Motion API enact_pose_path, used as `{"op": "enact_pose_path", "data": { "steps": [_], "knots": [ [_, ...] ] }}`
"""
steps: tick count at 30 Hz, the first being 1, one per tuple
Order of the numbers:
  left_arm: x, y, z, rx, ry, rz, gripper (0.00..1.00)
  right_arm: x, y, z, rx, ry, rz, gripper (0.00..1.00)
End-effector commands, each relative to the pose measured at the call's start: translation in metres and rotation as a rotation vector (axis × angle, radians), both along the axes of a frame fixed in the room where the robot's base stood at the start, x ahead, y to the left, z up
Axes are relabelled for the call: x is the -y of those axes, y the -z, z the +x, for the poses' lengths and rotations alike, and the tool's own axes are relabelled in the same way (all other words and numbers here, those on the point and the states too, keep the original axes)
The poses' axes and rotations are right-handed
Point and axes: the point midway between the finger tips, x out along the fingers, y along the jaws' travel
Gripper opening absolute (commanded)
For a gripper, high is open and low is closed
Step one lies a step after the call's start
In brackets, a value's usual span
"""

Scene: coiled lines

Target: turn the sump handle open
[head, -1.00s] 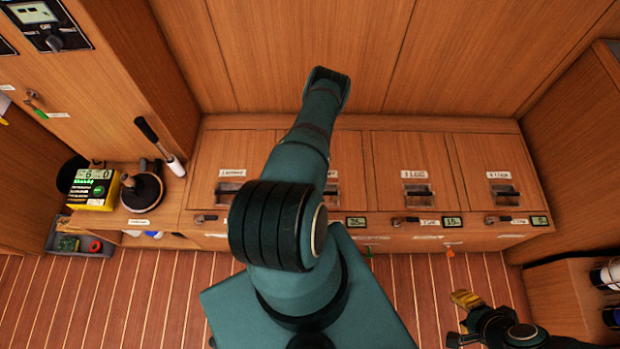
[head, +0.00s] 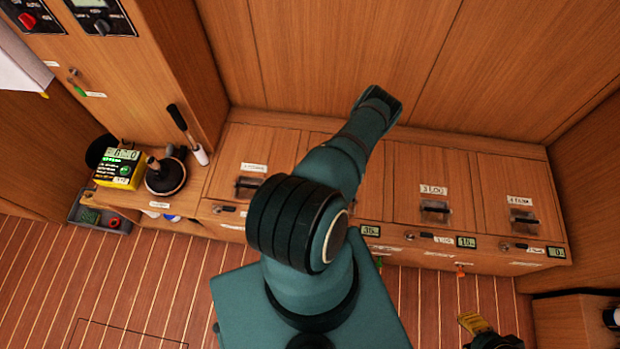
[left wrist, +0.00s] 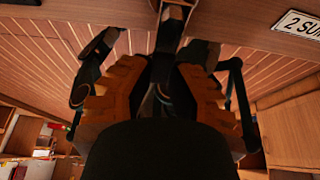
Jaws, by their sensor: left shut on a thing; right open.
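The sump handle (left wrist: 170,45) is a dark lever on the wooden front in the left wrist view, left of a white label (left wrist: 303,23) reading "2 SU…". My left gripper (left wrist: 158,82), with orange finger pads, is shut on it; the exact contact is dark and hard to see. In the head view my own left arm hides this handle and gripper. My right gripper (head: 475,323), with yellow finger pads, is open and empty at the bottom, away from the lockers and partly cut off.
Locker lids (head: 435,180) line the wall, with similar small handles (head: 412,236) and displays (head: 466,242) along their front. A grey tray (head: 88,212) lies below. The striped floor (head: 60,285) is largely clear.

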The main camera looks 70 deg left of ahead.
Motion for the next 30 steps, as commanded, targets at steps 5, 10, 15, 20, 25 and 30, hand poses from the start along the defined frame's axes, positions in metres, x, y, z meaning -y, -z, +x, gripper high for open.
{"op": "enact_pose_path", "data": {
  "steps": [5,10,15,20,25,30],
  "knots": [
    [0.000,0.001,-0.002,-0.005,0.002,0.000,0.00,0.000,0.000,0.000,0.000,0.000,0.000,0.47],
    [0.000,0.001,-0.002,-0.005,0.001,-0.001,0.42,0.000,0.000,0.000,0.000,0.000,0.000,0.47],
    [0.000,0.000,-0.001,-0.003,0.000,0.001,0.50,0.000,0.000,0.000,0.000,0.000,0.000,0.47],
    [0.000,0.000,-0.001,-0.002,0.000,0.001,0.50,0.000,0.000,0.000,0.000,0.000,0.000,0.47],
    [-0.005,-0.011,0.002,-0.002,0.001,0.001,0.50,0.000,0.000,0.000,0.000,0.000,0.000,0.47],
    [-0.015,-0.039,0.009,0.000,-0.001,0.003,0.50,0.000,0.000,0.000,0.000,0.000,0.000,0.47]
  ]
}}
